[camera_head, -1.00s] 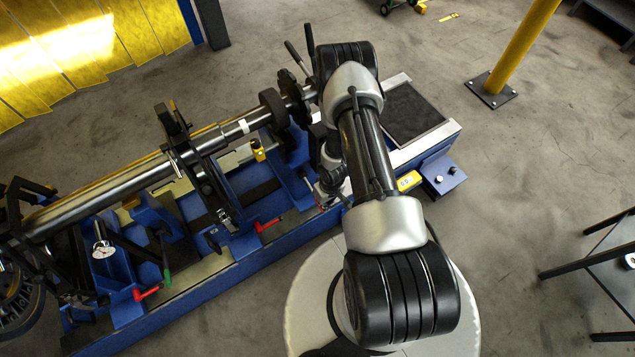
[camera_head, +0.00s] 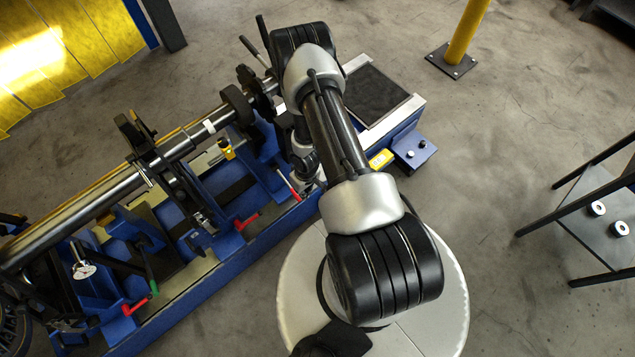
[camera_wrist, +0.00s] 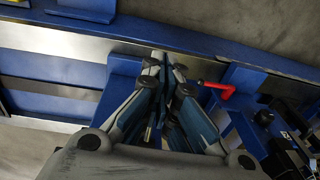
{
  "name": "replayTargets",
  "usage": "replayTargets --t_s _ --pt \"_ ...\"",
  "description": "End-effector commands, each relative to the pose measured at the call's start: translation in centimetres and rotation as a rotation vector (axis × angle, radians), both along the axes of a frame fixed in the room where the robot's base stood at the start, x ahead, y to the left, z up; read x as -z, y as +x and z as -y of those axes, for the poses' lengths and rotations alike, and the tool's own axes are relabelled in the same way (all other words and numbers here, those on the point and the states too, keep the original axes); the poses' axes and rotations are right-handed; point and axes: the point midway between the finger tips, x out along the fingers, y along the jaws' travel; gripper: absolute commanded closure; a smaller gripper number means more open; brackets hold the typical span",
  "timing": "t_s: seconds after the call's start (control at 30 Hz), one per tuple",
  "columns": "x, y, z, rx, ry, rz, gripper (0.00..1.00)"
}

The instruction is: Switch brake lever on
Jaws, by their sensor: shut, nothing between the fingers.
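Several red-handled levers sit along the near side of the blue balancing machine; I cannot tell which is the brake lever. In the head view, one red handle (camera_head: 247,221) is at the middle, another (camera_head: 135,307) is at lower left, and a thin red-tipped rod (camera_head: 294,188) is beside my wrist. In the wrist view, a red handle (camera_wrist: 222,89) lies just right of my fingers, apart from them. My gripper (camera_wrist: 166,64) is shut and empty, over the machine's blue frame. In the head view, my arm mostly hides it.
A long steel rotor shaft (camera_head: 110,195) lies across the machine. A green handle (camera_head: 152,287) is at lower left. A control box with knobs (camera_head: 414,151) is at the machine's right end. A yellow post (camera_head: 465,35) and a dark table (camera_head: 600,215) stand right. Floor between is clear.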

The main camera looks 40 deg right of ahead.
Motion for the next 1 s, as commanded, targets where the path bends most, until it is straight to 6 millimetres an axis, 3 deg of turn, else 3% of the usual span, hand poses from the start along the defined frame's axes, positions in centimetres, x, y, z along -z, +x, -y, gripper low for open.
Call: replayTargets --t_s 0.03,0.3,0.47,1.0 --pt "-1.9 0.0 -0.1 -0.001 0.000 0.001 1.00" --pt "-4.9 -5.4 0.5 0.006 0.001 -0.002 1.00" --pt "-6.2 -7.2 0.8 0.004 0.000 -0.001 1.00" --pt "-6.7 -8.1 0.9 0.000 0.000 0.000 1.00"
